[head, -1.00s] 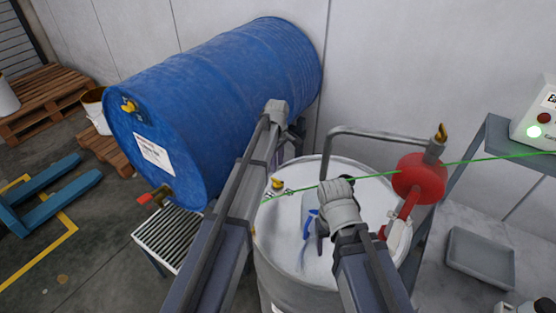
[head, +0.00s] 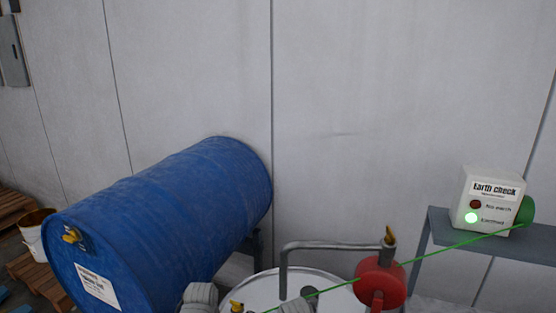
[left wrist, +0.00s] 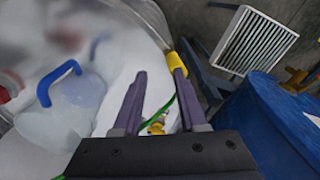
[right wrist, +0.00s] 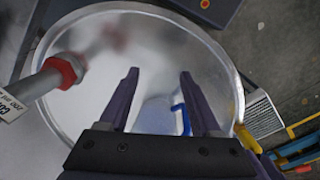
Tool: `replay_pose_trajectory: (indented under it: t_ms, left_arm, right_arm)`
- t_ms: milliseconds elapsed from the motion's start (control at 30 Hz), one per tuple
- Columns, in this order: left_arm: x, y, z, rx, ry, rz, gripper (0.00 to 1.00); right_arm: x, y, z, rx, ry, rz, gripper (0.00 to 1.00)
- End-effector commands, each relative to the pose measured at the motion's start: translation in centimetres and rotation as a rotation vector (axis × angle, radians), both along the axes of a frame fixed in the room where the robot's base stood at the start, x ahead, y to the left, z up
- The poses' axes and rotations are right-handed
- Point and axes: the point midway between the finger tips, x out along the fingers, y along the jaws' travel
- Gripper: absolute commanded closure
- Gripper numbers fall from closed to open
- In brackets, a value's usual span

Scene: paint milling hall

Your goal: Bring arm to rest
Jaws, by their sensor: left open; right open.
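My left gripper (left wrist: 158,72) is open in the left wrist view, with nothing seen held between its fingers. A yellow clamp (left wrist: 177,64) shows at the tip of its right finger, by the drum rim; I cannot tell whether they touch. My right gripper (right wrist: 159,74) is open and empty in the right wrist view, above the white drum top (right wrist: 95,85). A yellow part (right wrist: 244,138) shows at the rim there. In the head view only pale parts of my arms show at the bottom edge; the fingers are hidden.
A blue drum (head: 165,215) lies on its side at left. A bent pipe (head: 330,245) and red pump part (head: 381,283) rise over the white drum. A green wire (head: 450,245) runs to the earth check box (head: 487,200), whose green lamp is lit. A blue-handled container (right wrist: 155,115) shows below.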

Motion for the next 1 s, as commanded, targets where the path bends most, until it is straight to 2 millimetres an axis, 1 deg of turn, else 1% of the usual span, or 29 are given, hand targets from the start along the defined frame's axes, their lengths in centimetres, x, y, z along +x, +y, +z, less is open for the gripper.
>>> replay_pose_trajectory:
  t_ms: [33,67,133,300,400,500,600,700,1000]
  left_arm:
    - [-1.5,-0.4,0.0,0.005,0.000,-0.053,0.59]
    - [-1.2,-1.3,0.0,0.010,0.009,-0.072,0.59]
    - [-1.7,-2.9,0.0,0.023,0.024,-0.113,0.59]
    - [-3.5,-6.6,0.0,0.058,0.063,-0.217,0.59]
    - [-4.6,-8.4,0.0,0.080,0.083,-0.275,0.59]
    - [-5.6,-9.8,0.0,0.098,0.099,-0.320,0.59]
    - [-6.2,-10.6,0.1,0.111,0.108,-0.347,0.59]
    - [-6.4,-10.9,0.1,0.116,0.112,-0.358,0.59]
    - [-6.4,-11.0,0.1,0.117,0.113,-0.358,0.59]
  right_arm:
    - [0.0,0.0,0.0,0.000,0.000,0.000,0.35]
    - [0.0,0.0,0.0,0.000,0.000,0.000,0.35]
    - [0.0,0.0,0.0,0.000,0.000,0.000,0.35]
    - [0.0,0.0,0.0,0.000,0.000,0.000,0.35]
    - [0.0,0.0,0.0,0.000,0.000,0.000,0.35]
    - [0.0,0.0,0.0,0.000,0.000,0.000,0.35]
    - [0.0,0.0,0.0,0.000,0.000,0.000,0.35]
    - [0.0,0.0,0.0,0.000,0.000,0.000,0.35]
    - [0.0,0.0,0.0,0.000,0.000,0.000,0.35]
